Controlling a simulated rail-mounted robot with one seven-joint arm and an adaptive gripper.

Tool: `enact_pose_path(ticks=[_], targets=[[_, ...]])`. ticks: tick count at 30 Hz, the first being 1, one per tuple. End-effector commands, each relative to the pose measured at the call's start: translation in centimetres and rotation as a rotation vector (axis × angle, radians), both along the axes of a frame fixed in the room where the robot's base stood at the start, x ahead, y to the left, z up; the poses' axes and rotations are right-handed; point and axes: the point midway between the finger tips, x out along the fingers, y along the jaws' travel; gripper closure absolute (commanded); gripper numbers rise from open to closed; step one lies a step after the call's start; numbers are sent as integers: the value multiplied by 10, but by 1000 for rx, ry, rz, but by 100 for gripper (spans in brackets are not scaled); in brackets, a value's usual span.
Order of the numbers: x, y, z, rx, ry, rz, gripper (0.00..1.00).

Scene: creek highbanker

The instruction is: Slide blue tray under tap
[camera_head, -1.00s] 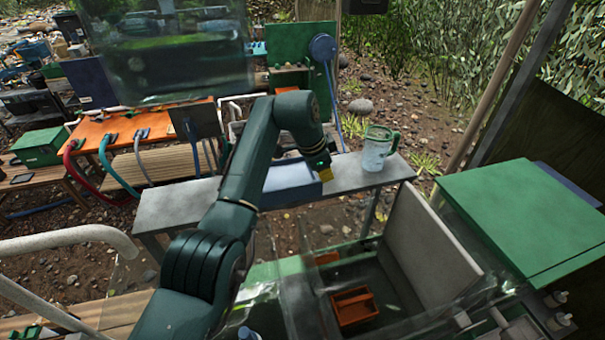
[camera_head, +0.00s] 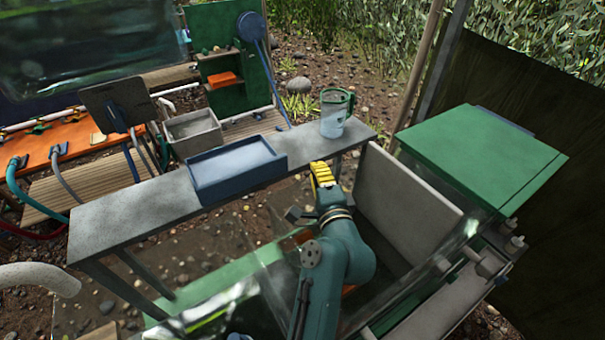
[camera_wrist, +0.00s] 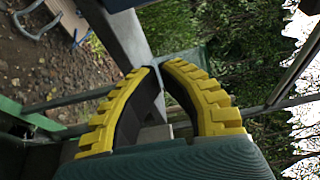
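The blue tray (camera_head: 222,192) sits flat on the narrow grey bench (camera_head: 110,225) in the head view; its shallow inside looks pale. My gripper (camera_head: 321,174), with yellow ribbed fingers, is in front of the bench, right of the tray and apart from it. In the wrist view, the fingertips of my gripper (camera_wrist: 160,64) come together with nothing held between them. A blue edge at the top of the wrist view may be the tray. I cannot clearly make out a tap.
A clear jug with a green handle (camera_head: 337,113) stands on the bench right of the tray. A grey bin (camera_head: 193,134) is behind the tray. A dark panel (camera_head: 115,103) with hoses is back left. A green box (camera_head: 480,155) stands right. The bench's left end is bare.

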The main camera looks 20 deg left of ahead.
Motion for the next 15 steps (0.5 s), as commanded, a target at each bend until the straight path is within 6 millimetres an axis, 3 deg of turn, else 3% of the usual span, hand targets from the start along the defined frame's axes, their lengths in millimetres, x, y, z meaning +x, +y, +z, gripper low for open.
enact_pose_path(ticks=[9,13,15], targets=[[43,28,0,-1,2,2,100],[54,36,0,-2,3,2,100],[46,42,2,-3,5,4,100]])
